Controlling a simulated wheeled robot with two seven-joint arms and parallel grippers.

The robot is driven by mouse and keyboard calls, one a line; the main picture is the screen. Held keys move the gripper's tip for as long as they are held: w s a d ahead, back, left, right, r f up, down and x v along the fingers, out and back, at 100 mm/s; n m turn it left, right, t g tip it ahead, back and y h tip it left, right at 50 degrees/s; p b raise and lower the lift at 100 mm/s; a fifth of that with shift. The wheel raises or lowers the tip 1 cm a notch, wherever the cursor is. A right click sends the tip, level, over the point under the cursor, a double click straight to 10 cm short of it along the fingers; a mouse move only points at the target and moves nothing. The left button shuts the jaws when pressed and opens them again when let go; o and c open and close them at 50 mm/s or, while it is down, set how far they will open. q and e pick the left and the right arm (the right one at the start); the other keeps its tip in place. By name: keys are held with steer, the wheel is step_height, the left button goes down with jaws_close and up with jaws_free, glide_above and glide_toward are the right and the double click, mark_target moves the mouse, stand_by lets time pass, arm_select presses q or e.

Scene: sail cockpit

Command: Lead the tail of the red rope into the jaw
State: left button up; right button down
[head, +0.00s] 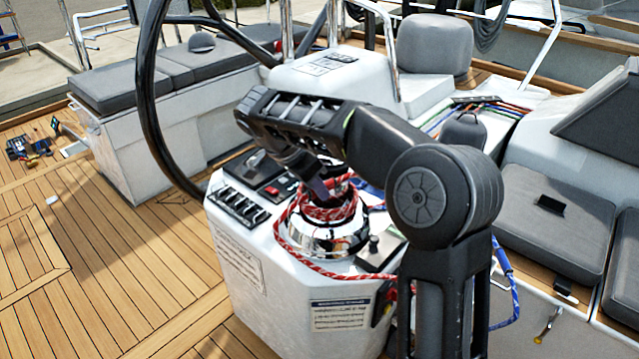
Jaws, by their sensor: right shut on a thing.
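The red rope (328,213) is wrapped in turns around the drum of the chrome winch (318,243) on the white console. One length hangs in a loop on the winch's left side and runs right across the console front. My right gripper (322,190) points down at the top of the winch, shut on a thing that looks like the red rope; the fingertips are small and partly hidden. The jaw at the winch top cannot be made out behind my gripper and the rope. My left gripper is not in view.
A row of black switches (239,208) lies left of the winch. A black steering wheel (150,110) stands behind at left. A blue rope (507,275) hangs right of my arm. Grey cushions (553,222) lie at right. The wooden deck (120,265) at left is mostly clear.

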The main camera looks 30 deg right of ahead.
steer(key=shift+w+r+p, duration=0.15)
steer(key=shift+r+p, duration=0.05)
steer(key=shift+p, duration=0.35)
steer(key=w+m+p, duration=0.1)
steer(key=p, duration=0.1)
steer(key=a+m+g+p, duration=0.1)
steer(key=p, duration=0.2)
steer(key=shift+w+a+p, duration=0.25)
steer(key=shift+w+p, duration=0.05)
steer(key=shift+w, duration=0.05)
steer(key=c, duration=1.7)
jaws_free()
steer(key=shift+f+b, duration=0.2)
steer(key=shift+b, duration=0.1)
steer(key=shift+c, duration=0.2)
steer(key=o, duration=0.9)
steer(key=shift+r, duration=0.15)
